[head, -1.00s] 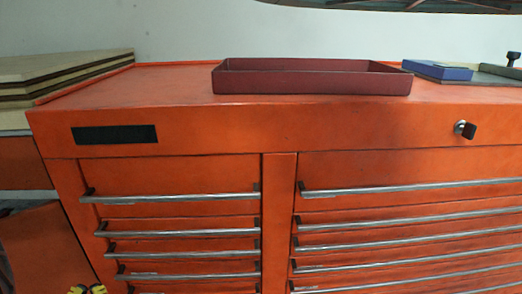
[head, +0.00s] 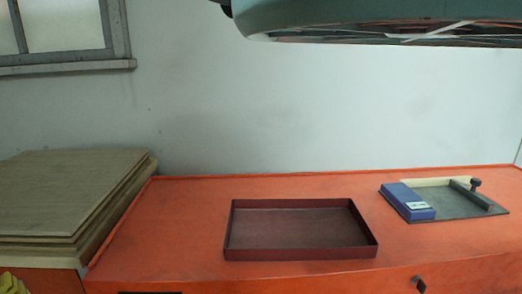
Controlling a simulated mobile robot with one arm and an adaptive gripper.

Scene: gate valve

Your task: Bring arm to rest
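My arm and gripper do not show in the head view. No gate valve is in sight either. The view holds an orange tool cabinet (head: 180,235) with an empty dark red tray (head: 300,254) near the front of its top.
A blue block (head: 407,201) sits on a dark flat plate (head: 448,214) with a black knob, right of the tray. Stacked boards (head: 75,190) stand at left, with something yellow (head: 12,284) below. A large grey-green rounded object (head: 340,18) hangs overhead. A window (head: 60,30) is upper left.

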